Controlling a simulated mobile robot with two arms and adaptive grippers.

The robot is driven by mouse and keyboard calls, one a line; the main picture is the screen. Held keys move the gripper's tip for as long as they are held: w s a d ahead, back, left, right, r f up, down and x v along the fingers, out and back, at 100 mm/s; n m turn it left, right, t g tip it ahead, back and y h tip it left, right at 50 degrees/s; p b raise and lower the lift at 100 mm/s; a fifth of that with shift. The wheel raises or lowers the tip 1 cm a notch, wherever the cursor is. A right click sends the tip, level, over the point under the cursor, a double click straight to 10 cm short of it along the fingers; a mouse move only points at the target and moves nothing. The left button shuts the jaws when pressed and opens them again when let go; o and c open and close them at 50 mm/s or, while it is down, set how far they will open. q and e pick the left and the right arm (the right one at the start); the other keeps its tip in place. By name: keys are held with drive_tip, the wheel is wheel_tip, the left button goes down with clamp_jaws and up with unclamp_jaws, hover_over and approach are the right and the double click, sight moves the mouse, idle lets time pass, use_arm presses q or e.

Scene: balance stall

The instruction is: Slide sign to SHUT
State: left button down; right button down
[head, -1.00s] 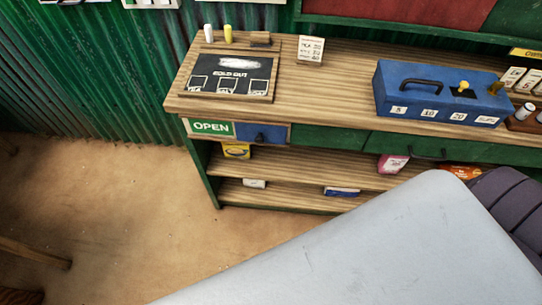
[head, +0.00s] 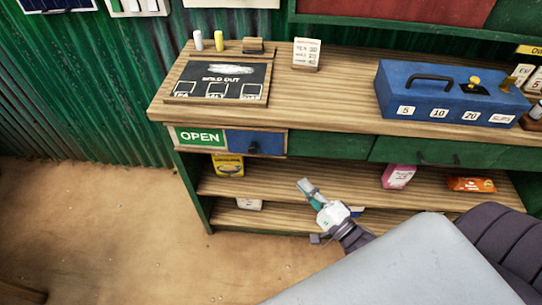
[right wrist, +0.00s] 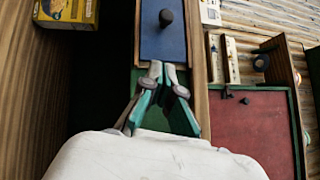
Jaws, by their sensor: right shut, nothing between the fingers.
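The sign is a wooden frame (head: 232,154) on the counter's front edge, at left in the head view. Its left half shows a green OPEN plate (head: 199,137). A blue sliding panel (head: 268,141) with a dark knob (head: 251,148) covers the right half. In the right wrist view the panel (right wrist: 160,45) and knob (right wrist: 165,17) are at the top, beyond the fingertips. My right gripper (head: 304,185) is shut and empty, below and right of the sign in the head view. It also shows in the right wrist view (right wrist: 162,67). My left gripper is out of view.
A chalkboard (head: 218,79) and a blue cash box (head: 449,93) stand on the counter. The shelves below hold a yellow box (head: 229,165), a pink pack (head: 398,177) and an orange pack (head: 471,184). Green drawers (head: 328,146) lie right of the sign. Floor at left is clear.

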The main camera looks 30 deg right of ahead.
approach(259, 144)
drive_tip(key=w+d, duration=0.1)
drive_tip(key=w, duration=0.2)
drive_tip(key=shift+w+a+r+p, duration=0.15)
drive_tip(key=shift+w+a+p, duration=0.1)
drive_tip(key=shift+a, duration=0.25)
drive_tip(key=shift+w+a+r+p, duration=0.15)
drive_tip(key=shift+w+a, duration=0.05)
drive_tip(key=shift+a, duration=0.25)
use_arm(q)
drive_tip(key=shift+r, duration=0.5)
use_arm(e)
drive_tip(key=shift+w+a+r, duration=0.1)
drive_tip(key=shift+w+a, duration=0.25)
drive_tip(key=shift+a, duration=0.25)
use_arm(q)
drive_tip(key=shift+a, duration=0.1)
use_arm(e)
drive_tip(key=shift+a, duration=0.1)
